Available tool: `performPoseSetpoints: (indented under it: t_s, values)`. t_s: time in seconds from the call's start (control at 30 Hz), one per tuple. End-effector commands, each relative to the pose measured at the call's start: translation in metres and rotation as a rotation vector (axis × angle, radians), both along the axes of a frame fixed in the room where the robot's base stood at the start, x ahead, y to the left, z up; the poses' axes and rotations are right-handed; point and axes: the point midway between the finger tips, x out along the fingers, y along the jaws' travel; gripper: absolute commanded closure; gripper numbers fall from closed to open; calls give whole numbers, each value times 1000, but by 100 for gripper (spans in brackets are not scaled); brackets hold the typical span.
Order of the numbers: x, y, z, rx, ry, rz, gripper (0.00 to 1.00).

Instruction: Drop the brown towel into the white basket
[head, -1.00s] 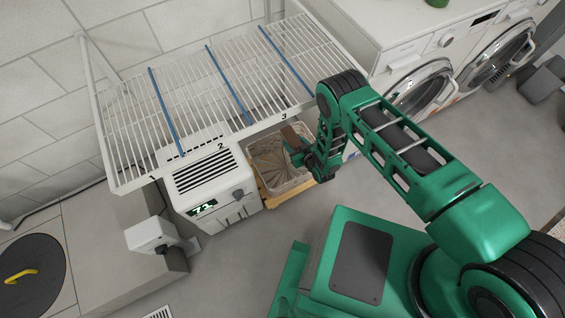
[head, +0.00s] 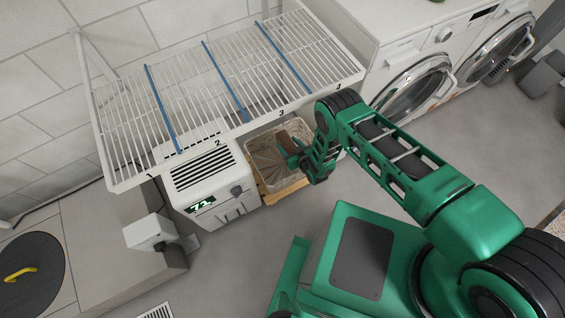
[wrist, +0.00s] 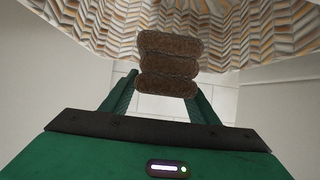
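The brown towel (wrist: 168,65) is a folded, rolled bundle between the two green fingers of my gripper (wrist: 160,98) in the wrist view. My gripper is shut on it. In the head view the towel (head: 284,138) shows as a small brown patch at the tip of my gripper (head: 292,153). It is at the right part of the basket's opening. The white basket (head: 262,170) has a zigzag-patterned inside and stands under the wire rack. Its patterned wall (wrist: 90,28) fills the top of the wrist view behind the towel. My gripper partly hides the basket's right side.
The wire rack (head: 185,100) with blue dividers hangs above and behind the basket. A white appliance (head: 212,185) with a display stands left of the basket. Washing machines (head: 415,85) stand at the right. The floor in front is clear.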

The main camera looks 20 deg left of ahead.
Motion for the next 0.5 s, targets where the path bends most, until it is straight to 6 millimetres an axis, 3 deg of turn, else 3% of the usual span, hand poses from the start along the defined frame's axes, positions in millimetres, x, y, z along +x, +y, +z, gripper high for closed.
performPoseSetpoints:
  t_s: [0.5]
  values:
    - [-7,-8,5,-2,1,0,31]
